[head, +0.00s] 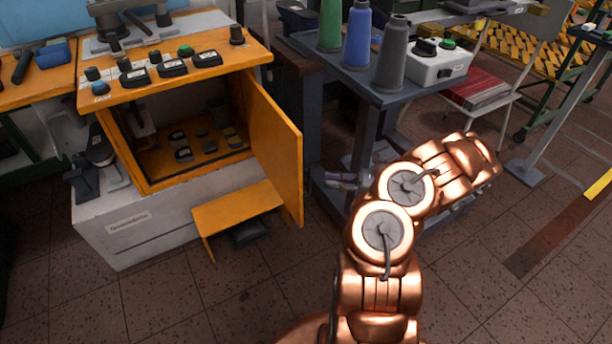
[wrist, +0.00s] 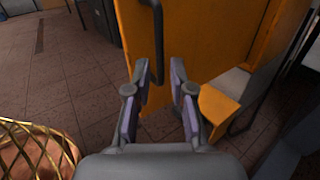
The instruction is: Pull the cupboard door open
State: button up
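The orange cupboard door (head: 278,145) stands swung open at the right side of the orange cupboard (head: 125,150), and the inside shows. In the wrist view the door (wrist: 205,45) fills the upper middle, with a dark bar handle (wrist: 157,35) on its face. My gripper (wrist: 159,72) is open, its two fingers apart in front of the door.
Several small dark items lie inside the cupboard. An orange step (head: 240,212) stands below the door. A dark trolley (head: 350,75) with thread cones stands to the right of the door. A woven yellow basket (wrist: 35,145) is at the wrist view's lower left. Tiled floor lies open in front.

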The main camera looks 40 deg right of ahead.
aim_at(309, 191)
jog(key=b+x, duration=0.1)
jog(key=x, duration=0.6)
grip_shut()
dwell(0.5)
